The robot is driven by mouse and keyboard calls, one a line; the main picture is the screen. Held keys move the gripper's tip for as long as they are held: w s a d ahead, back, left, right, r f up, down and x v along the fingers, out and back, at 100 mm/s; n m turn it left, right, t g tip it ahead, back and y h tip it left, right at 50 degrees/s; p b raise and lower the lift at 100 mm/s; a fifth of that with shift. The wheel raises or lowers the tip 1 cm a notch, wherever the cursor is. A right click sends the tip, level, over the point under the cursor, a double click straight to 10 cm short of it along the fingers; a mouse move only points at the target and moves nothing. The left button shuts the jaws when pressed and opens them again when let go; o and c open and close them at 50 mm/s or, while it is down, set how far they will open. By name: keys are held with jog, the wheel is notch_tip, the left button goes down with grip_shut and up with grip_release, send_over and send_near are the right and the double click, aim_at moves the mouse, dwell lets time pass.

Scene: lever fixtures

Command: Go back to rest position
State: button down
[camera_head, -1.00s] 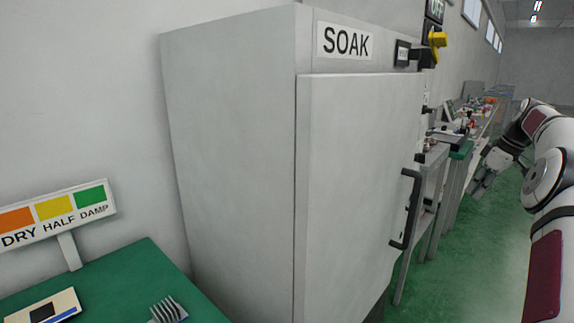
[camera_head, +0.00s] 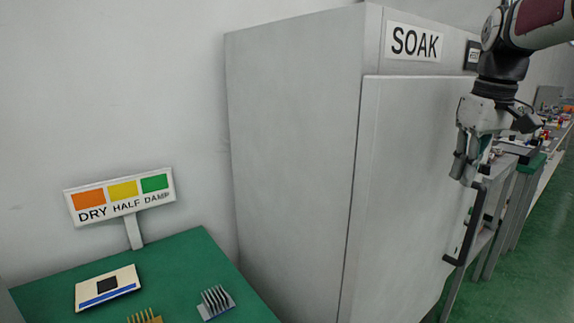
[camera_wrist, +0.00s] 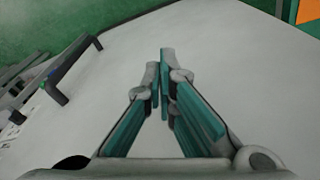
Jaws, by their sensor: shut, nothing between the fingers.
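My gripper (camera_head: 463,172) is shut and empty, pointing down in front of the right part of the grey cabinet's door. In the wrist view my gripper (camera_wrist: 165,62) shows its fingertips together, with nothing between them. The cabinet (camera_head: 290,150), marked SOAK (camera_head: 415,42), has its door (camera_head: 405,180) shut. The dark door handle (camera_head: 468,228) is just below and beside my gripper, which looks apart from it. The handle (camera_wrist: 72,68) also shows at the upper left of the wrist view.
A green table (camera_head: 190,255) at the lower left bears a card with a black chip (camera_head: 107,287), a grey finned heat sink (camera_head: 216,303) and a DRY/HALF/DAMP sign (camera_head: 120,196). Workbenches (camera_head: 515,190) stand behind at the right. Green floor (camera_head: 520,285) is open at the lower right.

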jog(key=s+a+f+m, duration=0.1)
jog(key=s+a, duration=0.5)
jog(key=s, duration=0.3)
jog(key=s+a+f+m, duration=0.1)
jog(key=s+a+f, duration=0.1)
jog(key=s+a, duration=0.5)
jog(key=s+a+f+m, duration=0.1)
jog(key=s+f, duration=0.4)
jog(key=s, duration=0.3)
jog(key=s+a+f, duration=0.2)
jog(key=s+f, duration=0.3)
jog(key=s, duration=0.3)
notch_tip(320, 180, up, 18)
jog(key=t+p, duration=0.2)
jog(key=p, duration=1.3)
jog(key=shift+d+t+p, duration=0.2)
jog(key=shift+t+p, duration=0.1)
jog(key=shift+p, duration=0.05)
